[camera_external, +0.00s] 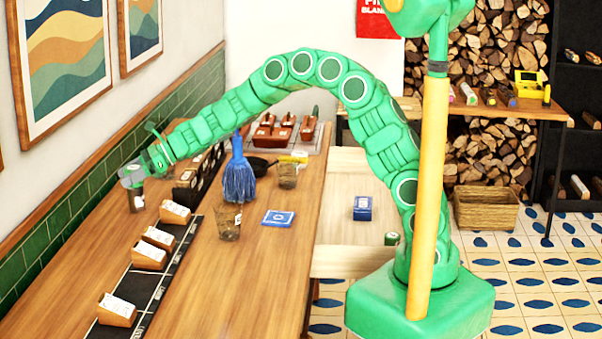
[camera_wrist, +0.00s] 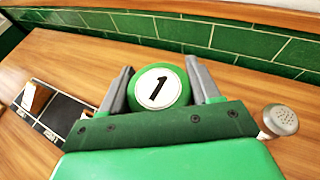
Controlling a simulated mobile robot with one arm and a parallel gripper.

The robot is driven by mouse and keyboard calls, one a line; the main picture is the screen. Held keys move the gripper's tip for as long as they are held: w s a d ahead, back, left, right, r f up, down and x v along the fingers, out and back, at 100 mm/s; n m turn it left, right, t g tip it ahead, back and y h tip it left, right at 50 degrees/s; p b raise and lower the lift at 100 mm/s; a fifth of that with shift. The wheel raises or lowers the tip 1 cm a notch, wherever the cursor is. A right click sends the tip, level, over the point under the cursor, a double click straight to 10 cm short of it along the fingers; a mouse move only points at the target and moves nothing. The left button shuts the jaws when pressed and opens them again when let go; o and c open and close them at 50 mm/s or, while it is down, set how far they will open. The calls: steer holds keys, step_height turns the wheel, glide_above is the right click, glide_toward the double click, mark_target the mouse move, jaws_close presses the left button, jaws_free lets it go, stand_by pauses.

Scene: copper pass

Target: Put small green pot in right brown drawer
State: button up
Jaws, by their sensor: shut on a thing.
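My gripper (camera_external: 133,180) is over the far left side of the wooden counter, close to the tiled wall. In the wrist view its grey fingers (camera_wrist: 160,90) are shut on a round green pot (camera_wrist: 161,104) with a white disc marked "1". In the outside view the held pot cannot be made out clearly. A pale brown drawer-like wooden box (camera_external: 345,262) stands open on the counter's right side, near my base. In it are a blue box (camera_external: 362,208) and a small dark green can (camera_external: 391,239).
A shaker (camera_wrist: 280,120) stands on the counter right of my gripper in the wrist view. A black strip (camera_external: 125,318) with several small wooden blocks runs along the counter.

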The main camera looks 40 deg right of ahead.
steer(key=w+d+r+m+t+h, duration=0.2)
steer(key=w+d+r+m+t, duration=0.15)
steer(key=w+d, duration=1.5)
steer(key=w+d+f+m+t+h, duration=0.1)
steer(key=w+d+m+t+h, duration=0.15)
steer(key=d, duration=1.15)
steer(key=w+d+f+m+t+h, duration=0.1)
steer(key=w+d+f+m+h, duration=0.15)
steer(key=d, duration=1.15)
steer(key=w+d+f+m+t+h, duration=0.15)
steer(key=w+d, duration=0.25)
steer(key=d, duration=1)
steer(key=m+g+h, duration=0.1)
steer(key=m+h, duration=1)
steer(key=h, duration=0.1)
glide_above(343, 196)
steer(key=shift+f, duration=15.9)
